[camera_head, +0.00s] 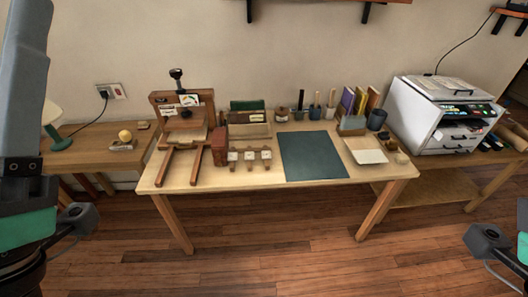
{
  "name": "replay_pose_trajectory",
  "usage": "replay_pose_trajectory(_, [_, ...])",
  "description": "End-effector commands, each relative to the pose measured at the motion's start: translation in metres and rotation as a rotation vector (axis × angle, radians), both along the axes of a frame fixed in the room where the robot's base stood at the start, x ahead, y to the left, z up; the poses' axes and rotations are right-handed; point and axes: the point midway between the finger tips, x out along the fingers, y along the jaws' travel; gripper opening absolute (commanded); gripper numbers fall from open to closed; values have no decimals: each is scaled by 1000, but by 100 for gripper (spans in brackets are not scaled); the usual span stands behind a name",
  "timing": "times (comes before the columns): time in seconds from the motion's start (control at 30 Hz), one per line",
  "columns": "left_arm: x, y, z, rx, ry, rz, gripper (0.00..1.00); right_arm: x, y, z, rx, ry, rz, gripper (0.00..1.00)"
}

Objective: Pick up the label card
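The worktable (215,183) stands in the middle of the head view. Several small white cards show on it, and I cannot tell for certain which is the label card. A white card with coloured marks (190,100) is on the upright wooden press. Small white pieces (249,155) sit in a row on a low wooden stand in front of the box. My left arm shows at the left edge and part of my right arm at the lower right edge, both well apart from the table. The fingers of both grippers are not visible.
A dark green mat (313,156) lies on the tabletop, right of centre. A pale tray (365,150) is to its right, with upright books (360,101) behind. A white printer (440,115) stands on the right side table. A lamp (54,125) is at left. The floor in front is clear.

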Motion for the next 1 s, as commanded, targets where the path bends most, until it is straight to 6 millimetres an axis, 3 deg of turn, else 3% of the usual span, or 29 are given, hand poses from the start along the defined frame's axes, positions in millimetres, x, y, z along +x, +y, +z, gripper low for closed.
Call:
replay_pose_trajectory(0.47, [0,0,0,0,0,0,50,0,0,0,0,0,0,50])
replay_pose_trajectory(0.77, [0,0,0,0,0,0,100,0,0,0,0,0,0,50])
replay_pose_trajectory(1.0, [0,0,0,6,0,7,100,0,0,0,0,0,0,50])
